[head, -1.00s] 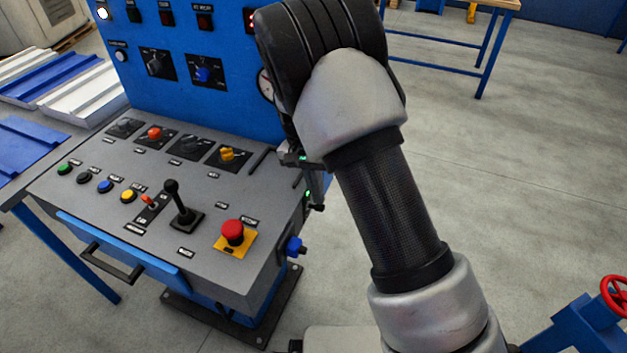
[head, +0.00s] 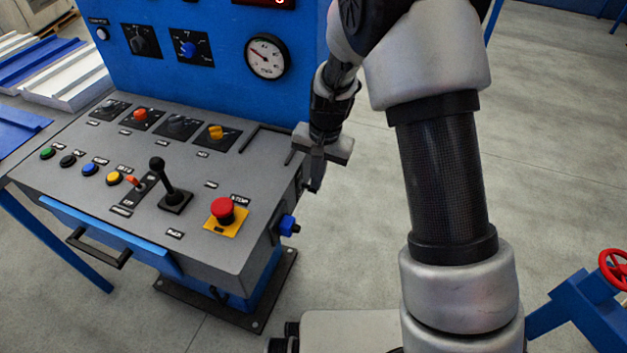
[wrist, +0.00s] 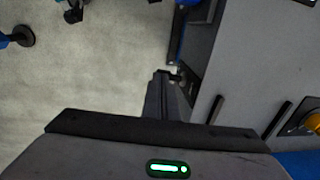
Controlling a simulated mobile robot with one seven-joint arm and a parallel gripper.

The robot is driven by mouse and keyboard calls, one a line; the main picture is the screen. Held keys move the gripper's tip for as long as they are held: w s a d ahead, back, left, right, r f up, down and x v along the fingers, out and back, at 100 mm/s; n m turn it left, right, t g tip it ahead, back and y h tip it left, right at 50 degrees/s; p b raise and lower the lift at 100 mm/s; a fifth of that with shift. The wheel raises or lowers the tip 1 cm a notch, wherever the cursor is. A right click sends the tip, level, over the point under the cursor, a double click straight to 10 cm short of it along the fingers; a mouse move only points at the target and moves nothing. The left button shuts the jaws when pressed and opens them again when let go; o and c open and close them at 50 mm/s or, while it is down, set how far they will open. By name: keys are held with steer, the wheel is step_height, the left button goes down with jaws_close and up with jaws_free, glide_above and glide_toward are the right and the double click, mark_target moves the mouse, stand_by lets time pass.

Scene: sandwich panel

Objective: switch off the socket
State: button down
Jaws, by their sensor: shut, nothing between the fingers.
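A blue fitting (head: 288,225), which looks like the socket, sticks out from the right side of the grey console. I cannot read its switch position. My gripper (head: 313,185) points down just off the console's right edge, above and behind the blue fitting and apart from it. In the wrist view my gripper (wrist: 163,77) is shut and empty, its fingers close to the console's side. Part of a blue piece shows at the top of that view, too cropped to identify.
The grey console top (head: 150,240) carries buttons, a black lever (head: 168,183) and a red stop button (head: 223,209). The blue upright panel (head: 215,80) stands behind.

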steer(key=shift+a, duration=0.1)
steer(key=shift+r, duration=0.1)
steer(key=shift+r+p, duration=0.1)
steer(key=shift+p, duration=0.25)
steer(key=shift+r+p, duration=0.5)
steer(key=shift+r, duration=0.2)
steer(key=shift+r+p, duration=0.4)
steer(key=shift+r, duration=0.05)
step_height(320, 180, up, 13)
steer(key=s+d+p, duration=0.1)
steer(key=d+p, duration=0.1)
steer(key=p, duration=0.2)
steer(key=shift+d, duration=0.4)
